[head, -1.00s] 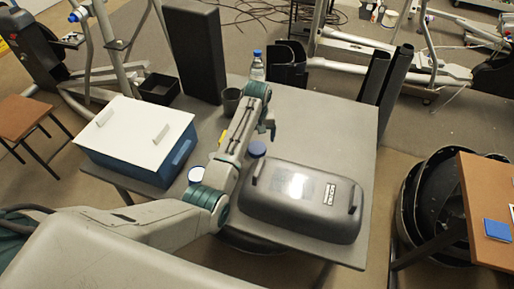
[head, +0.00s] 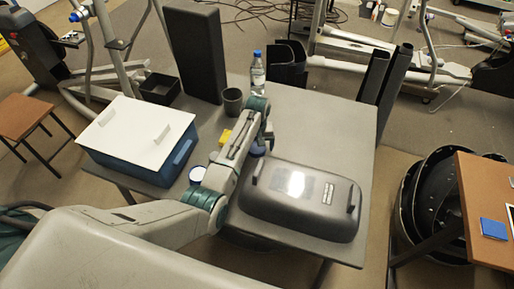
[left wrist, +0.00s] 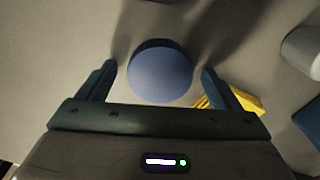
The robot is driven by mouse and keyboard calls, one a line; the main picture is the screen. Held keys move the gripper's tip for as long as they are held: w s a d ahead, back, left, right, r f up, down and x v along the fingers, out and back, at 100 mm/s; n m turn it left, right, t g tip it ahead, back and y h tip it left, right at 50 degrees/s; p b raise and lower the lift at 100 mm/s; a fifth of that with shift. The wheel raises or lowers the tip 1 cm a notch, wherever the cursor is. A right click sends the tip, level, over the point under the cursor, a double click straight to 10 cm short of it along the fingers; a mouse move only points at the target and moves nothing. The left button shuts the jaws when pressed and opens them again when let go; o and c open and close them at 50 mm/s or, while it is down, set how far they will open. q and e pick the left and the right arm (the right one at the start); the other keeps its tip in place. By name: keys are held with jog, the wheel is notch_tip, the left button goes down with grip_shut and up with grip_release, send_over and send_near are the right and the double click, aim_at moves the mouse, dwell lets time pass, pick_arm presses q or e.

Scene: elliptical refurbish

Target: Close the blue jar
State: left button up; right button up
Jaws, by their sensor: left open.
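A round blue lid-like top (head: 257,151) is on the grey table beside the dark grey roaster, partly hidden by my left arm. In the left wrist view this blue round top (left wrist: 160,75) lies between the two fingers, with gaps on both sides. My left gripper (head: 266,143) is open around or just above it; I cannot tell the exact height. A round white-topped thing with a blue rim (head: 197,174), possibly the jar, stands left of my arm. A pale rounded thing (left wrist: 303,50) at the right edge of the left wrist view may be the same one. My right gripper is out of view.
The dark grey roaster (head: 300,205) fills the table's right front. A blue box with a white lid (head: 140,155) is at left.

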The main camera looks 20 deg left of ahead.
pick_arm(q)
jog(key=c, duration=0.9)
jog(key=shift+c, duration=0.7)
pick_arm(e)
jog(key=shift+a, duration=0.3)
pick_arm(q)
notch_tip(320, 180, up, 10)
jog(key=b, duration=0.1)
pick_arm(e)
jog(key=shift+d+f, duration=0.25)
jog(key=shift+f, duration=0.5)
